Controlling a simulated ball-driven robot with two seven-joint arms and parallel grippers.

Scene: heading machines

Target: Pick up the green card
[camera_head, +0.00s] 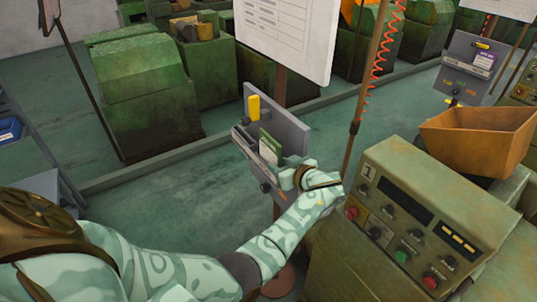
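The green card (269,140) stands upright in a slot of a grey card rack (289,132) on a post, with a paler, whitish-green card face (267,153) just in front of it. A yellow card (254,106) stands higher on the same rack, to the left. My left arm reaches in from the lower left. My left gripper (298,178) is close to the rack's lower right side, just right of and below the green card. Its fingers are small and partly hidden by the hand, so I cannot tell their opening or any contact. My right gripper is out of view.
A control panel (430,215) with buttons stands at right, with a rusty orange bin (482,138) behind it. A wooden pole (366,90) with a red coiled cord rises beside the rack. A white board (286,35) hangs above. Green machines (145,95) stand behind; the floor at left is open.

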